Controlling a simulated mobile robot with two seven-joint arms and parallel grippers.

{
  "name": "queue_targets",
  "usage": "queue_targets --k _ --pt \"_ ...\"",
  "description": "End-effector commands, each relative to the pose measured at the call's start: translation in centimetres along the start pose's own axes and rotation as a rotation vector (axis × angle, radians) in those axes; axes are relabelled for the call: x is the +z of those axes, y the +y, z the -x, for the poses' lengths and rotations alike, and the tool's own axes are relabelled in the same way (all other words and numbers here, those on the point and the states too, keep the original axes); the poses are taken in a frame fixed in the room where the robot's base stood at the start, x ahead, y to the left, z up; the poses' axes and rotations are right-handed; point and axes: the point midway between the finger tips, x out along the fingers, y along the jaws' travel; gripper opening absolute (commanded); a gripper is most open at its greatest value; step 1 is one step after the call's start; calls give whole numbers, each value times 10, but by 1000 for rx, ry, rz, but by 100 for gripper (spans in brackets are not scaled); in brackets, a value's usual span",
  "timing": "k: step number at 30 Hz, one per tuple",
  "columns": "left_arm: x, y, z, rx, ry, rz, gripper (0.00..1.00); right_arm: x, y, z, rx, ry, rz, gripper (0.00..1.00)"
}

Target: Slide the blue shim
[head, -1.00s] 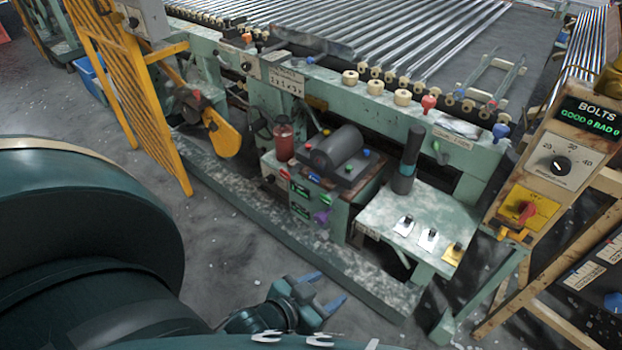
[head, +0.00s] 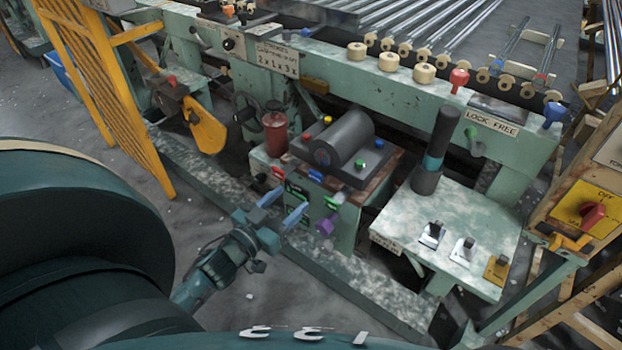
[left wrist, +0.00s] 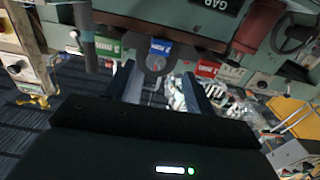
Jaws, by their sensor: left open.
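The blue shim (left wrist: 161,47) shows in the left wrist view as a small blue tag with white marking, at the lower face of the green machine. A green shim (left wrist: 107,44) is to its left and a red shim (left wrist: 207,68) to its right. My left gripper (left wrist: 160,88) is open and empty, with the blue shim in line with the gap between its fingers and apart from them. In the head view my left gripper (head: 283,207) is in front of the box with the shims. My right gripper is not in view.
A dark cylinder on a plate (head: 342,142) tops the box, with a purple knob (head: 325,225) at its front. A red canister (head: 275,134) stands left. A switch table (head: 455,225) with a dark post (head: 436,150) is right. A yellow guard (head: 105,95) stands far left.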

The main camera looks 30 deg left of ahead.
Motion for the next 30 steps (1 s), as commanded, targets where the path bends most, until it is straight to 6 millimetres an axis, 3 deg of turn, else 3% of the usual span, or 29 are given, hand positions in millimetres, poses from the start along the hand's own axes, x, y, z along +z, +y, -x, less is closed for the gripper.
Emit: queue_targets --k 6,12,18,26,30 --pt "0 0 -48 1 3 -2 55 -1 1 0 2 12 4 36" --pt "0 0 -78 0 1 -2 55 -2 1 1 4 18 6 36" --pt "0 0 -89 0 -1 0 55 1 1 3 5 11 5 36" --pt "0 0 -90 0 -2 0 55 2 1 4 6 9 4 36" --pt "0 0 -90 0 -1 0 43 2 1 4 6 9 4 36"
